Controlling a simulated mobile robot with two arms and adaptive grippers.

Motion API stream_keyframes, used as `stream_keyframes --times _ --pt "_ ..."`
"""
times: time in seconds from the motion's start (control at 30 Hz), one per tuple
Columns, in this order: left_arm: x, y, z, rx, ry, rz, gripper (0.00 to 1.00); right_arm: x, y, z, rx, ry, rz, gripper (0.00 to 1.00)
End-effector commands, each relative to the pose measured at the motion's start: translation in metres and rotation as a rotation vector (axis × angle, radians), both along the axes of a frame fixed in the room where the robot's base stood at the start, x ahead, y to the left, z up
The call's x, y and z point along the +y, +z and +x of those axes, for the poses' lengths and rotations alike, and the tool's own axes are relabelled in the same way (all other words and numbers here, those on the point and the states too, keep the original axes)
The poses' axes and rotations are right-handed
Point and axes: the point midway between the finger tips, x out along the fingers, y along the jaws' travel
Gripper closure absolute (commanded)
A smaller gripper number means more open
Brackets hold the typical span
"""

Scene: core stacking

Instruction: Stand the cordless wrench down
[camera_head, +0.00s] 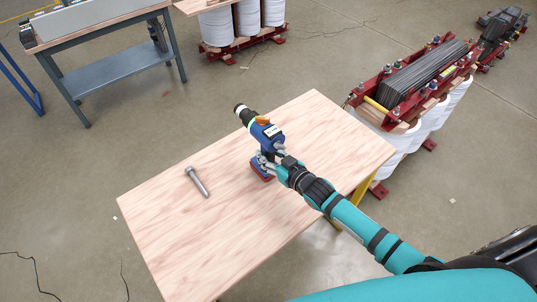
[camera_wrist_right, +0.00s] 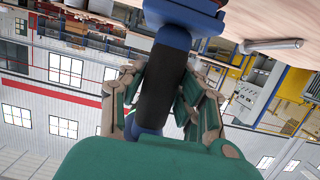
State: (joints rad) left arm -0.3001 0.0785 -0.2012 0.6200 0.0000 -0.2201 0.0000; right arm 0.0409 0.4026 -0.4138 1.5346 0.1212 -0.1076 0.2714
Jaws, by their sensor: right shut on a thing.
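The cordless wrench (camera_head: 266,131) is blue with an orange ring and a black nose, over the wooden table (camera_head: 165,225). It looks upright, its nose pointing to the far left and its red and blue foot (camera_head: 261,171) lowest. I cannot tell whether the foot touches the tabletop or hangs just above it. My right gripper (camera_head: 271,160) is shut on the wrench's grip. In the right wrist view, which is upside down, the fingers (camera_wrist_right: 160,95) close around the dark grip (camera_wrist_right: 161,82), with the blue foot (camera_wrist_right: 185,14) near the tabletop. My left gripper is not in view.
A grey bolt (camera_head: 197,182) lies on the table left of the wrench; it also shows in the right wrist view (camera_wrist_right: 272,46). The table's left and front parts are bare. A red-framed transformer core (camera_head: 425,80) stands beyond the right edge. A workbench (camera_head: 110,70) stands at the back left.

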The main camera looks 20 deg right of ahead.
Motion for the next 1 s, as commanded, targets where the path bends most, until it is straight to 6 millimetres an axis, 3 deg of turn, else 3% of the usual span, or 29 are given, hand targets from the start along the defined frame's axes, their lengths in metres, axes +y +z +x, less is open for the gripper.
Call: stream_keyframes --times 0.63,0.67,0.83,1.0 --pt "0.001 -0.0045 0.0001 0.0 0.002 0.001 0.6 0.0006 -0.0033 0.0016 -0.009 0.001 0.004 1.0" --pt "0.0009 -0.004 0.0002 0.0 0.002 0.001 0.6 0.0006 -0.0027 0.0017 -0.009 0.001 0.004 0.65" --pt "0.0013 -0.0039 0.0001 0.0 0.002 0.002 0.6 0.0003 -0.0043 0.001 -0.006 0.0 0.002 0.43" --pt "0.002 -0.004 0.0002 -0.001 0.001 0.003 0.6 0.0002 -0.0055 0.0005 -0.003 0.0 0.001 0.42"
